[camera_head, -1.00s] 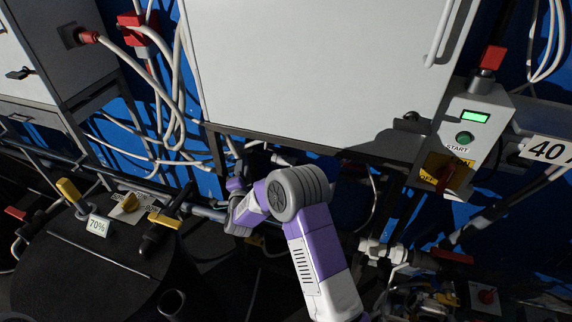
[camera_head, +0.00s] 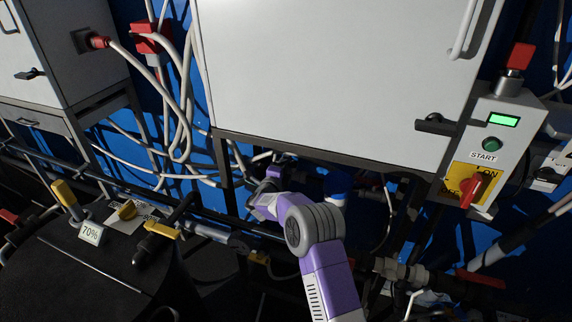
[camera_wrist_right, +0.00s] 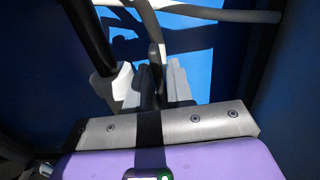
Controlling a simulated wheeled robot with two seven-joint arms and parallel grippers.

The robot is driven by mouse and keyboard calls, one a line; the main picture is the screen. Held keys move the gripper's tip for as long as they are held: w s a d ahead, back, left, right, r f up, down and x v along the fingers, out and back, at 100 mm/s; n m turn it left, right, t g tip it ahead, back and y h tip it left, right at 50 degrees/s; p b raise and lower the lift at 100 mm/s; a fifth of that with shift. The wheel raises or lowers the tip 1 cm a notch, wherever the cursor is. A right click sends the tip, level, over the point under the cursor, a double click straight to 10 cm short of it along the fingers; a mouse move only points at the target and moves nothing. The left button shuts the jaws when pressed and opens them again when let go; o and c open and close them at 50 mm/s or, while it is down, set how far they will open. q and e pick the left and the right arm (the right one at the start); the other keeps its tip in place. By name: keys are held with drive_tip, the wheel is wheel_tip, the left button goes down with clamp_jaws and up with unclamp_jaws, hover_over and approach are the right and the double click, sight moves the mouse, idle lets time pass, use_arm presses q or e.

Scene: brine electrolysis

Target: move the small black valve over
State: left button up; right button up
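My right gripper (camera_head: 266,190) is under the white cabinet, among pipes and hoses, at the end of my purple and grey arm. Its fingertips are hard to make out in the head view. In the right wrist view the gripper (camera_wrist_right: 158,85) shows grey fingers beyond a metal plate. A narrow dark upright part (camera_wrist_right: 148,92) stands at the fingers; I cannot tell whether it is the valve, or whether it is held. In the head view small dark fittings near the gripper blend into shadow, so I cannot single out the small black valve. My left gripper is out of view.
The white cabinet (camera_head: 330,70) hangs above the gripper. A control box (camera_head: 490,140) with a START button and red switch is at the right. A black vessel (camera_head: 100,275) with yellow-handled valves and a 70% label stands at the left. White hoses (camera_head: 180,110) hang nearby.

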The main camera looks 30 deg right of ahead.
drive_tip(key=shift+w+d, duration=0.35)
drive_tip(key=shift+d, duration=0.05)
clamp_jaws()
